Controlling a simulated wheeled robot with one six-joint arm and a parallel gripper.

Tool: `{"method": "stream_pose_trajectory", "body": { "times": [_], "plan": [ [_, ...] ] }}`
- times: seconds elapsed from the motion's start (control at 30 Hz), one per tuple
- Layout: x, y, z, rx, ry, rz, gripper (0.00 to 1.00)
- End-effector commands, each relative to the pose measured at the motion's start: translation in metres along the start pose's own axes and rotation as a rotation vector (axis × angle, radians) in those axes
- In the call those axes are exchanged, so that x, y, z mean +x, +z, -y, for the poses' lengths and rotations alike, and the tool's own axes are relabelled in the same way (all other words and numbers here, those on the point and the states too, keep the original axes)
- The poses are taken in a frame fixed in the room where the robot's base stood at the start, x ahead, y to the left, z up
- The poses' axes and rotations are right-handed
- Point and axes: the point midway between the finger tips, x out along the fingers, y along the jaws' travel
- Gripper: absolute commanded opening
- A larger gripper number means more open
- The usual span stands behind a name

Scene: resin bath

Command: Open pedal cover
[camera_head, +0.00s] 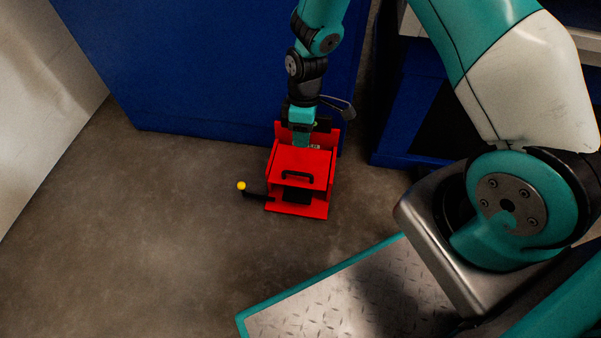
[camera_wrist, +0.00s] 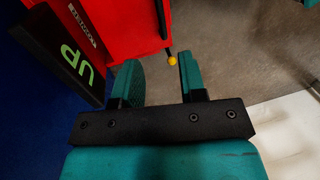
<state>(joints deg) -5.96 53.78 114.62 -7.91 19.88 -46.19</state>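The red pedal box (camera_head: 318,207) sits on the floor in front of a blue cabinet. Its red cover panel (camera_head: 305,160) carries a black handle (camera_head: 297,175). A black part shows below the handle, at the front. A black lever with a yellow knob (camera_head: 241,186) sticks out on the left; the knob also shows in the wrist view (camera_wrist: 172,60). My gripper (camera_head: 302,140) is over the back part of the box, behind the handle. In the wrist view its two teal fingers (camera_wrist: 162,68) are apart with nothing between them. A black panel marked "UP" (camera_wrist: 62,50) lies beside the red box (camera_wrist: 124,25).
The blue cabinet (camera_head: 215,75) stands close behind the box. Another blue unit (camera_head: 392,140) is at the right. The grey floor (camera_head: 150,240) is clear to the left and front of the box. A white wall (camera_head: 40,100) is at the far left.

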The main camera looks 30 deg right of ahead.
Motion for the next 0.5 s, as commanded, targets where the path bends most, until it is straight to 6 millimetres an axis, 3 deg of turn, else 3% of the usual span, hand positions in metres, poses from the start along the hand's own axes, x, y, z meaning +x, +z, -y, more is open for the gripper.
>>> {"method": "stream_pose_trajectory", "body": {
  "times": [0.03, 0.2, 0.5],
  "plan": [
    [0.020, 0.001, -0.001, 0.000, -0.002, 0.002, 0.38],
    [0.060, 0.001, -0.001, 0.000, -0.002, 0.002, 0.38],
    [0.111, 0.000, -0.001, 0.001, -0.001, 0.000, 0.38]
  ]
}}
